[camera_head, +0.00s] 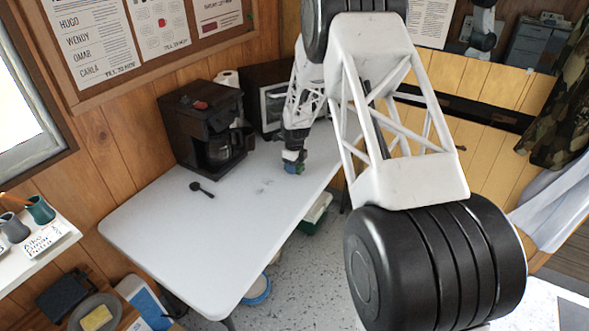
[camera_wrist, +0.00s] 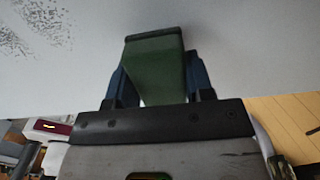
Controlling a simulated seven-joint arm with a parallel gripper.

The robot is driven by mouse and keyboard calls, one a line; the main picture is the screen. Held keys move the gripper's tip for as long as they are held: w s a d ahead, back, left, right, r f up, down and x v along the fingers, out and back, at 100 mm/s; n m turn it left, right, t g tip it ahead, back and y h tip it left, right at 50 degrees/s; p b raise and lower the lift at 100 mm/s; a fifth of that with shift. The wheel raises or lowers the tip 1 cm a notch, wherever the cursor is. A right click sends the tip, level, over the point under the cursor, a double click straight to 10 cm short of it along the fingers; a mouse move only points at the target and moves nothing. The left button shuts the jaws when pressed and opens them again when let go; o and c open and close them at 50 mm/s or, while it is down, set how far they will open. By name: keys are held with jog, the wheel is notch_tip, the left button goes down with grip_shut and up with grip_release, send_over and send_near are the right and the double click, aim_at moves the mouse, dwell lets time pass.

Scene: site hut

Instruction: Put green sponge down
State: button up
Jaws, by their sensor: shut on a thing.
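My gripper (camera_head: 293,168) is at the back right part of the white table (camera_head: 190,235), in front of the microwave. In the wrist view my gripper (camera_wrist: 158,88) has its two blue fingers on either side of the green sponge (camera_wrist: 155,68) and is shut on it. In the head view only a little green shows at the fingertips. The sponge is at or just above the tabletop; I cannot tell whether it touches.
A coffee maker (camera_head: 207,125) with a glass pot stands at the table's back left, beside a microwave (camera_head: 272,105). A black spoon (camera_head: 201,188) lies in front of the coffee maker. The table's front half is clear. A yellow sponge (camera_head: 96,318) lies on a grey plate at lower left.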

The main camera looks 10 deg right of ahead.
jog(key=shift+f, duration=0.75)
jog(key=shift+f, duration=0.3)
jog(key=o, duration=0.8)
jog(key=shift+o, duration=0.5)
jog(key=shift+s+f, duration=0.1)
jog(key=shift+f, duration=0.05)
notch_tip(320, 180, up, 12)
jog(key=shift+r, duration=0.45)
